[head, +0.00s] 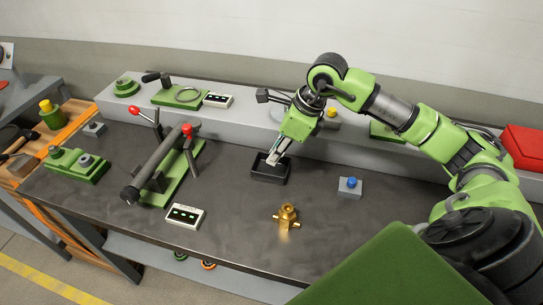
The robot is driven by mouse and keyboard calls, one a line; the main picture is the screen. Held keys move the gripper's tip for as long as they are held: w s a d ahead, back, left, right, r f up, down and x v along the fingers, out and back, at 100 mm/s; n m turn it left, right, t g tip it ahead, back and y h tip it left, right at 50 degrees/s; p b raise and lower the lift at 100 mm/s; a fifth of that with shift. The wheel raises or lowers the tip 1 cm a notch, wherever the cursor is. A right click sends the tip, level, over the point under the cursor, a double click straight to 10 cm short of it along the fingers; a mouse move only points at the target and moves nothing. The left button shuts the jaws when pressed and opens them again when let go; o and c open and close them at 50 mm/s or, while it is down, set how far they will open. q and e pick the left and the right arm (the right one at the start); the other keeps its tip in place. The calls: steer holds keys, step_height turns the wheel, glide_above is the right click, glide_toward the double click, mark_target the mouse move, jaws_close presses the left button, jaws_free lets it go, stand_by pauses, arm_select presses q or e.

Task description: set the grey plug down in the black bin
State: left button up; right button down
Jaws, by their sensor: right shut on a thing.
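The black bin (259,173), a small open-topped tray, stands on the dark bench top near the middle of the head view. My right gripper (276,158) points down over the bin, with its fingertips at or just inside the bin's opening. It is shut on a small light grey piece, which I take to be the grey plug (271,161). The fingers and the bin hide most of the plug, and I cannot tell whether it touches the bin floor. My left gripper is out of view.
A brass fitting (287,216) and a grey box with a blue button (350,187) stand to the right. A green clamp fixture with a dark cylinder (160,165) and a white-black panel (185,215) lie to the left. A raised grey ledge (230,118) runs behind the bin.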

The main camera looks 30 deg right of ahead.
mark_target(267, 170)
steer(key=w+f, duration=0.2)
steer(key=shift+w+d+f, duration=0.15)
steer(key=shift+d+f, duration=0.05)
steer(key=shift+f, duration=0.15)
steer(key=shift+w+f+p, duration=0.25)
steer(key=shift+f+p, duration=0.15)
steer(key=shift+f, duration=0.1)
step_height(267, 170, down, 2)
steer(key=shift+f+p, duration=0.15)
steer(key=shift+p, duration=0.45)
steer(key=shift+f, duration=0.35)
steer(key=c, duration=2.4)
jaws_free()
steer(key=shift+f+b, duration=0.1)
steer(key=shift+b, duration=0.2)
steer(key=shift+o, duration=0.6)
steer(key=shift+d, duration=0.1)
